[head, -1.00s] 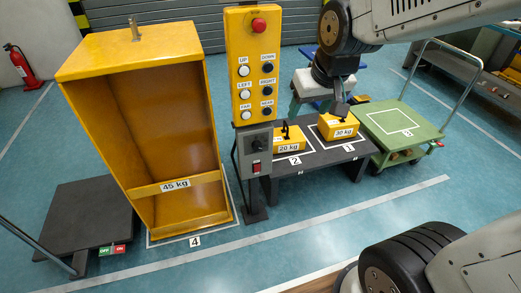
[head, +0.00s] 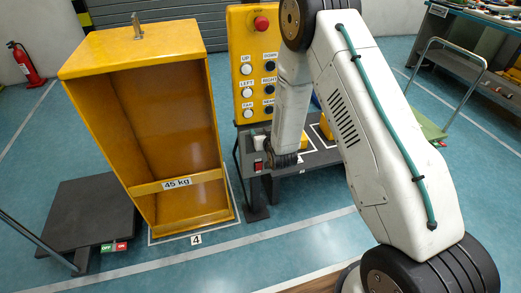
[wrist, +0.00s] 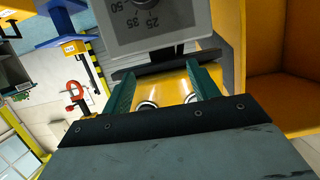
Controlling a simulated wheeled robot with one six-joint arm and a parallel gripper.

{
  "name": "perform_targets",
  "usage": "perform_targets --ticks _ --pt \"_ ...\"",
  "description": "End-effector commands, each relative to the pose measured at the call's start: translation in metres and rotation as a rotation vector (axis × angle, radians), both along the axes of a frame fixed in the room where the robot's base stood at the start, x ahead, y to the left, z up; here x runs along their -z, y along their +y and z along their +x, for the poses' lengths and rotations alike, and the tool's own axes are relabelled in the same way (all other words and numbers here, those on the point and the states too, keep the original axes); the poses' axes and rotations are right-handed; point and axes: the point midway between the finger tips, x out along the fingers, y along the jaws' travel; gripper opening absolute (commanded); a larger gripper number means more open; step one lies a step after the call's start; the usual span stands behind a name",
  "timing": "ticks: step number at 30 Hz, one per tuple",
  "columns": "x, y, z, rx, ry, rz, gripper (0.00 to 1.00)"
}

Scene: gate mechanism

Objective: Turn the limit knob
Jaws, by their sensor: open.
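The limit knob (wrist: 143,3) is a dark dial on a grey box (wrist: 160,25), with a scale of numbers that reads upside down. It is cut by the top edge of the wrist view. In the head view the grey box (head: 246,153) stands below the yellow button panel (head: 240,70), partly covered by my arm. The knob cannot be made out there. My gripper (wrist: 165,72) is open and empty, its two green fingers apart. The yellow panel shows between them, and the knob lies beyond the fingertips, not between them. The fingers cannot be made out in the head view.
The tall yellow 45 kg weight (head: 150,125) stands close to the left of the panel. A dark table (head: 320,155) is on the right, mostly behind my arm. A red extinguisher (head: 22,62) stands by the wall.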

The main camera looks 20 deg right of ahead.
Motion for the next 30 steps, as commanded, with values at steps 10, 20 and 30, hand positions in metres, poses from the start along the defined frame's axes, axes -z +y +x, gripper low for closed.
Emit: perform_targets --ticks 10,20,30 --pt "0.098 0.002 -0.045 0.0 -0.234 -0.016 0.6" --pt "0.109 0.002 -0.037 -0.001 -0.286 -0.018 0.6" --pt "0.109 0.001 0.013 -0.001 -0.283 -0.018 0.6"
